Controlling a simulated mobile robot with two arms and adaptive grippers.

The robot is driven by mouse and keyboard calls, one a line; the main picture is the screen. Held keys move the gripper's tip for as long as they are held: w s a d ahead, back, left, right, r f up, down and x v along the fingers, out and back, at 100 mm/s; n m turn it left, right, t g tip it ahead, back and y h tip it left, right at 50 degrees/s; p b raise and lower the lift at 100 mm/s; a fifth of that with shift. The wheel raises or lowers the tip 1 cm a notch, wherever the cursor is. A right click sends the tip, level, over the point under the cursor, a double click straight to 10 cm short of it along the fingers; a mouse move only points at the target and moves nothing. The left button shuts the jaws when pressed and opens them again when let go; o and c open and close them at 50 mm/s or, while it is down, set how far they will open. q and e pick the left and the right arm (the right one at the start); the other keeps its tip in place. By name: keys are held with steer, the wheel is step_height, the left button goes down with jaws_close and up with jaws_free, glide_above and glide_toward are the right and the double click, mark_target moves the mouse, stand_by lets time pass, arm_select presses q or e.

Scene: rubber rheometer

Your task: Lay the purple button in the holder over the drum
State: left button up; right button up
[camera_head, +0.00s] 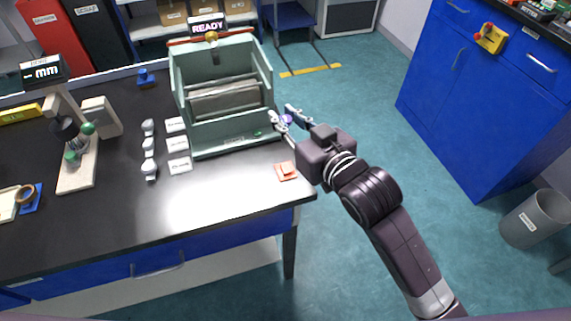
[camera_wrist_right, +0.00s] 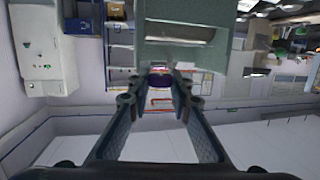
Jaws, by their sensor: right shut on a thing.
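The purple button (camera_head: 287,119) is between the fingertips of my right gripper (camera_head: 284,116), which is shut on it. The button also shows in the right wrist view (camera_wrist_right: 159,83) as a dark purple piece at the fingertips (camera_wrist_right: 159,90). The gripper holds it in the air by the right front corner of the pale green machine (camera_head: 235,137). The grey drum (camera_head: 225,98) lies across the inside of this open-fronted machine. I cannot clearly make out the holder over the drum. My left gripper is not in view.
An orange pad (camera_head: 286,170) lies on the black table near its right edge. A thickness gauge (camera_head: 77,150) stands further left. A READY display (camera_head: 207,26) is on top of the machine.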

mark_target(286, 168)
step_height(286, 168, down, 16)
steer(key=shift+r, duration=0.15)
stand_by(0.4)
steer(key=shift+f, duration=0.25)
steer(key=o, duration=0.8)
steer(key=shift+o, duration=0.2)
